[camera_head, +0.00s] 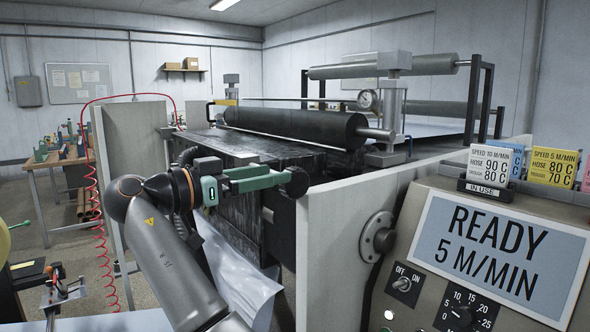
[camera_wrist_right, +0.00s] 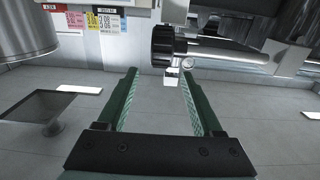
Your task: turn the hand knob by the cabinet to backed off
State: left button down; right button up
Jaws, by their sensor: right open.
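The hand knob (camera_head: 295,182) is a black, ridged round knob at the near end of the coating machine, in front of the roller. It also shows in the right wrist view (camera_wrist_right: 163,40), on the end of a metal shaft. My right gripper (camera_head: 279,177) has green fingers that point at the knob in the head view. In the right wrist view its fingers (camera_wrist_right: 160,72) are spread and empty, with the knob just past the tips and slightly above. I cannot tell whether a finger touches it. My left gripper is not in view.
A grey panel (camera_head: 340,240) stands right of the knob. The control cabinet (camera_head: 420,215) with a "READY 5 M/MIN" display (camera_head: 500,245) is at lower right, with setting cards (camera_head: 490,165) on top. A black roller (camera_head: 295,126) lies behind. A red coiled hose (camera_head: 101,235) hangs at left.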

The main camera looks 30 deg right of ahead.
aim_at(294, 168)
jog(key=d, duration=0.6)
jog(key=shift+w+d, duration=0.25)
grip_shut()
dwell(0.3)
